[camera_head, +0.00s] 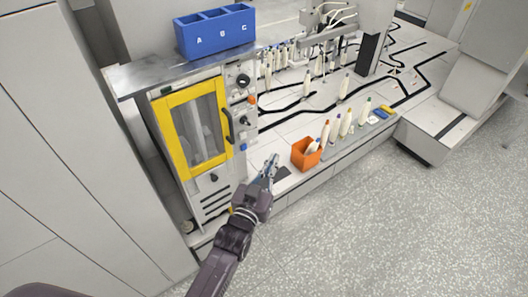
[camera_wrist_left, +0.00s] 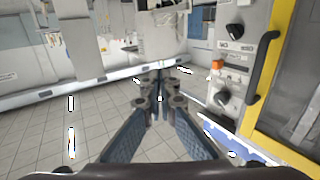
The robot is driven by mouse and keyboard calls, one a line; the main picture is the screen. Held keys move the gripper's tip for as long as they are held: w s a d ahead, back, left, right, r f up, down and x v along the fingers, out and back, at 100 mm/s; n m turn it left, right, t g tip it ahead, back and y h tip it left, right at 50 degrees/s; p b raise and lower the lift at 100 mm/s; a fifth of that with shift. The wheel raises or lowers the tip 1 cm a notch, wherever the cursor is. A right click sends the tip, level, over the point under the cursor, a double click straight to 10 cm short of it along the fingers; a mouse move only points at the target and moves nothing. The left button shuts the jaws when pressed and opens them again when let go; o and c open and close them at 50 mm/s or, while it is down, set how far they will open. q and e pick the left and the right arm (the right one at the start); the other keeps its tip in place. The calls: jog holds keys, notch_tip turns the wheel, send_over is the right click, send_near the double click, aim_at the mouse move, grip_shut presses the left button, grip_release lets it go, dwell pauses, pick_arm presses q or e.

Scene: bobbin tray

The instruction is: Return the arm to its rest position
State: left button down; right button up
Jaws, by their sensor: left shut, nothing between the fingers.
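My left gripper (camera_head: 271,166) is shut and empty. It is in front of the white bench, between the yellow-framed cabinet door and the orange bin, touching neither as far as I can tell. In the left wrist view its fingers (camera_wrist_left: 160,92) come together with nothing between them. My left arm (camera_head: 232,241) reaches up from the bottom of the head view. My right gripper is not in view.
The cabinet's yellow door frame (camera_head: 163,126) and black handle (camera_head: 229,126) are left of the gripper. An orange bin (camera_head: 301,161) holding a white bobbin stands to the right, near several colour-tipped bobbins (camera_head: 346,123). A blue A-B-C box (camera_head: 216,37) stands on top. Open floor (camera_head: 370,230) lies in front.

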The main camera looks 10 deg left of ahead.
pick_arm(q)
jog(key=s+a+f+g+y, duration=0.1)
jog(key=s+a+f+g, duration=0.15)
jog(key=s+f, duration=0.6)
jog(key=s+a+f+g, duration=0.1)
jog(key=s+f+g, duration=0.2)
jog(key=f, duration=1.1)
jog(key=s+a+f+g+y, duration=0.1)
jog(key=s+a+f+g, duration=0.15)
jog(key=s+f, duration=0.65)
jog(key=s+a+f+g, duration=0.3)
jog(key=s+f, duration=0.3)
jog(key=s, duration=0.4)
jog(key=s+a+f+g+y, duration=0.1)
jog(key=s+a+f+g, duration=0.1)
jog(key=s+a+f, duration=0.2)
jog(key=s+a+f+g+y, duration=0.1)
jog(key=s+a+f+g, duration=0.2)
jog(key=s+f, duration=0.6)
jog(key=s+a, duration=0.1)
jog(key=s, duration=0.6)
jog(key=shift+s+a+f+g, duration=0.15)
jog(key=shift+a+f+g, duration=0.15)
jog(key=shift+a+f, duration=0.1)
jog(key=shift+d, duration=0.1)
